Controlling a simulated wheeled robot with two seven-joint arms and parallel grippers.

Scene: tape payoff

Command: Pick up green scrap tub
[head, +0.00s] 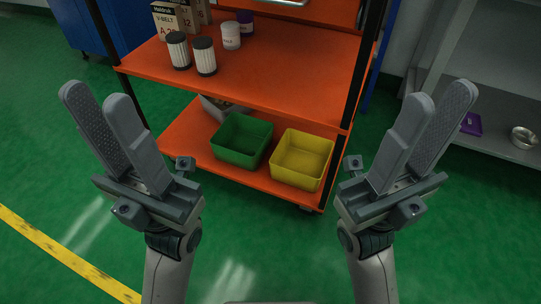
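The green scrap tub (239,141) is an open, square green bin. It sits upright on the lower orange shelf of a cart, to the left of a yellow tub. It looks empty inside. My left gripper (91,99) is in the air in front of the cart, to the left of the green tub, with a gap between its fingers and nothing in it. My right gripper (437,104) is in the air to the right of the cart, with a gap between its fingers, and is empty. Neither gripper touches the tub.
The yellow tub (302,158) stands close beside the green tub. A grey bin (212,106) is behind it. The upper orange shelf (270,80) overhangs, with filters (204,56), a white jar (230,36) and boxes. Dark posts stand at the cart corners. Green floor in front is clear.

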